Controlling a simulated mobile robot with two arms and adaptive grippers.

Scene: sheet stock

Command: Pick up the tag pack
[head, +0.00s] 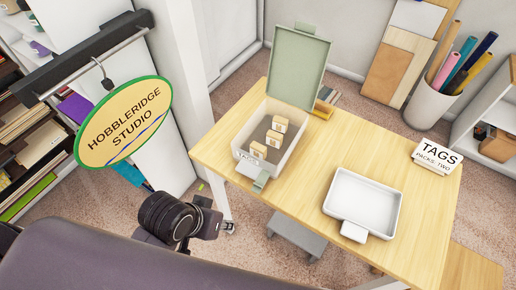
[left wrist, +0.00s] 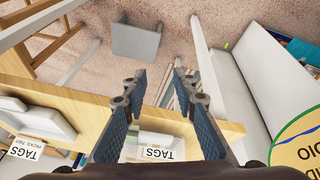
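The box's TAGS label faces the near side and also shows in the left wrist view (left wrist: 158,152). My left gripper (head: 207,217) is off the table's left edge, in front of and to the left of the box. In the left wrist view my left gripper (left wrist: 160,85) has its fingers apart with nothing between them. The packs cannot be made out in that view. My right gripper is not in view.
An empty white tray (head: 347,173) sits on the wooden table (head: 300,205), right of the box. A white card (head: 436,157) reads "TAGS PACKS: TWO". A hanging oval studio sign (head: 124,122) is at the left. Bare table lies between box and tray.

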